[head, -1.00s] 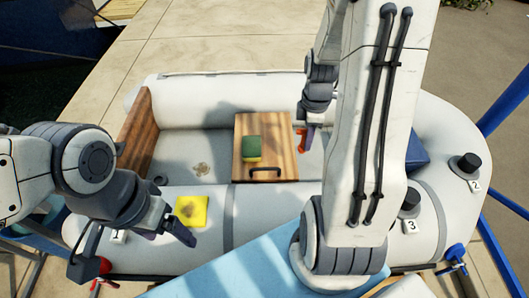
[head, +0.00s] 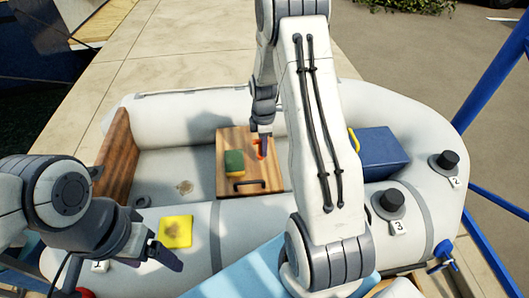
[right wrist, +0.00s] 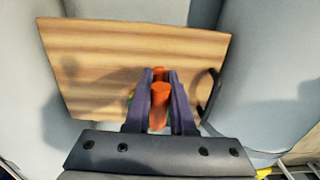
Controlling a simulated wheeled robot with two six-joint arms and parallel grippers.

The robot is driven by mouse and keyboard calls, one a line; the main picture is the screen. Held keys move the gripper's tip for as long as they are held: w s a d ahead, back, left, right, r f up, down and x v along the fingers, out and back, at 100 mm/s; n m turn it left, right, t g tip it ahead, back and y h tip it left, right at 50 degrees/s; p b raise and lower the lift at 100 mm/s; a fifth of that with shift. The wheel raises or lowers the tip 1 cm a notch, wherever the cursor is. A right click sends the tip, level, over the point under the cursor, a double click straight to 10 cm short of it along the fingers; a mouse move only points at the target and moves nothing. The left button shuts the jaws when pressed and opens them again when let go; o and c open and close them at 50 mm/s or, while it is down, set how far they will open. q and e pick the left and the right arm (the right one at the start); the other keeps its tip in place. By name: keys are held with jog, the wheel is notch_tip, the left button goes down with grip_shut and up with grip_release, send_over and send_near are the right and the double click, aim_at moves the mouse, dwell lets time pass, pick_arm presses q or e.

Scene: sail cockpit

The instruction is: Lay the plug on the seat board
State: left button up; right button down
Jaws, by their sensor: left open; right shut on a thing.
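The orange plug (head: 259,151) is held in my right gripper (head: 262,143), which is shut on it, over the right part of the wooden seat board (head: 228,179). In the right wrist view the plug (right wrist: 160,94) sits between the purple fingers (right wrist: 160,80), with the board (right wrist: 130,50) behind and below it. I cannot tell whether the plug touches the board. My left gripper (head: 161,252) is open and empty over the near tube, by a yellow cloth.
A green and yellow sponge (head: 234,163) lies on the board, left of the plug. The board has a black handle (head: 251,182). A yellow cloth (head: 175,231) lies on the near tube. A blue box (head: 380,153) stands to the right. Numbered black valves (head: 391,200) sit on the tube.

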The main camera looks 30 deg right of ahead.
jog(key=shift+f, duration=1.45)
jog(key=shift+f, duration=0.1)
jog(key=c, duration=0.8)
grip_release()
jog(key=shift+o, duration=0.2)
